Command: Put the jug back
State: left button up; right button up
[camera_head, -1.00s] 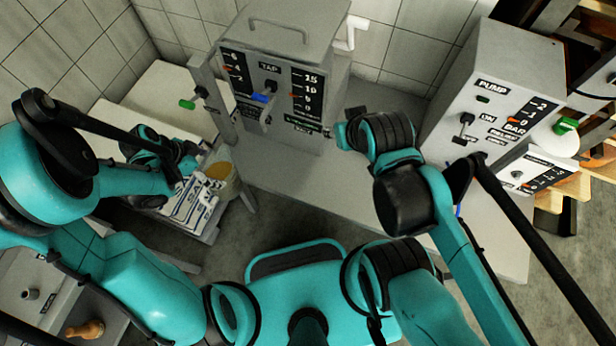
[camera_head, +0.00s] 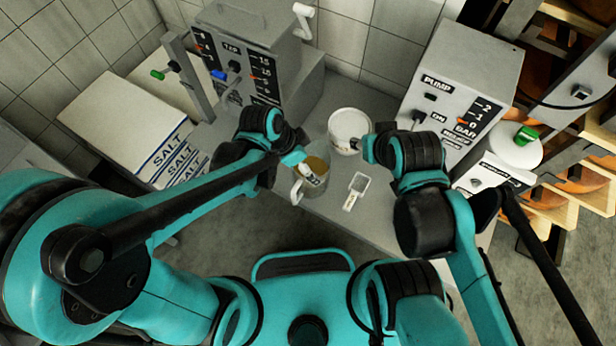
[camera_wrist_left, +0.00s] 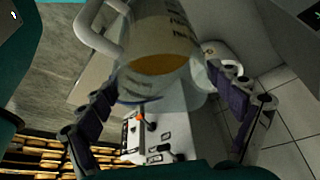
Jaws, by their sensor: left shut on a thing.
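The jug (camera_head: 318,163) is clear, with marks on its wall and an amber liquid inside. Its handle faces left and down in the head view. My left gripper (camera_head: 297,158) is shut on the jug at its side, over the front part of the grey bench (camera_head: 385,215). In the left wrist view the jug (camera_wrist_left: 158,62) sits between the two fingers, its handle at upper left. I cannot tell whether its base touches the bench. My right gripper (camera_head: 368,150) is beside a white tub; its fingers are mostly hidden.
The white tub (camera_head: 349,128) stands on the bench behind the jug, and a small scoop (camera_head: 355,190) lies right of it. The tap machine (camera_head: 250,65) is at back left, the pump box (camera_head: 460,85) at right. Salt sacks (camera_head: 170,150) are at left.

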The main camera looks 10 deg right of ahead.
pick_arm(q)
jog(key=w+a+f+b, duration=0.4)
jog(key=w+f+b, duration=0.2)
jog(key=w+f, duration=0.3)
jog(key=shift+w+a+f, duration=0.15)
jog(key=shift+a+f, duration=0.2)
jog(key=shift+f, duration=0.5)
jog(key=shift+b, duration=0.3)
jog(key=shift+f, duration=0.15)
jog(key=o, duration=1.6)
